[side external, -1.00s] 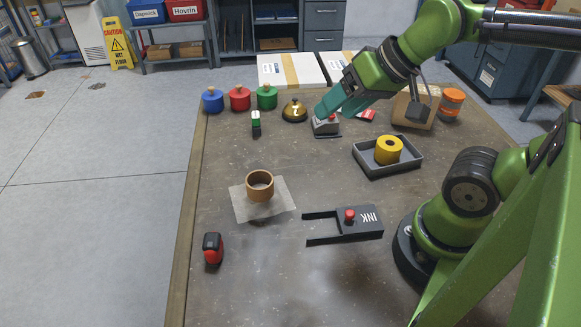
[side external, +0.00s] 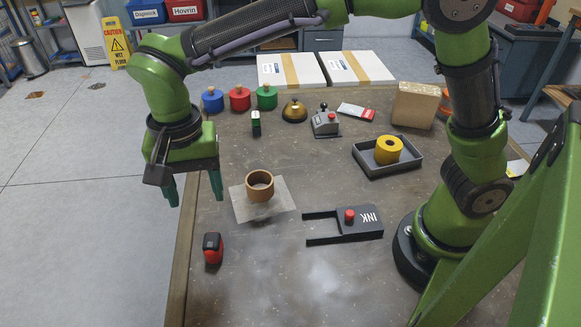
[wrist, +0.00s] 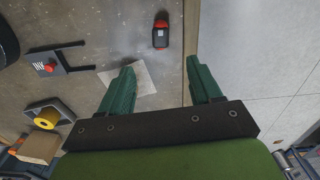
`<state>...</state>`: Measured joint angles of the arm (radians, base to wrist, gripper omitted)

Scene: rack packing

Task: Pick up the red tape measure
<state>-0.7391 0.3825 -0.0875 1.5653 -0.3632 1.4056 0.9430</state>
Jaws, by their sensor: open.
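The red tape measure (side external: 213,248) has a black top and red lower body. It stands on the table near the left edge in the side view. It also shows at the top middle of the wrist view (wrist: 160,35), beyond the fingertips and apart from them. My gripper (side external: 195,199) points down above the table's left edge, behind the tape measure in the side view. Its two green fingers, also clear in the wrist view (wrist: 159,78), are spread open with nothing between them.
A brown tape roll (side external: 260,187) stands on a pale sheet (side external: 283,203) right of my gripper. A black INK holder (side external: 368,222) and a grey tray (side external: 411,166) with a yellow roll (side external: 388,150) lie farther right. Colored knobbed pots (side external: 239,101) and a bell (side external: 294,112) stand behind.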

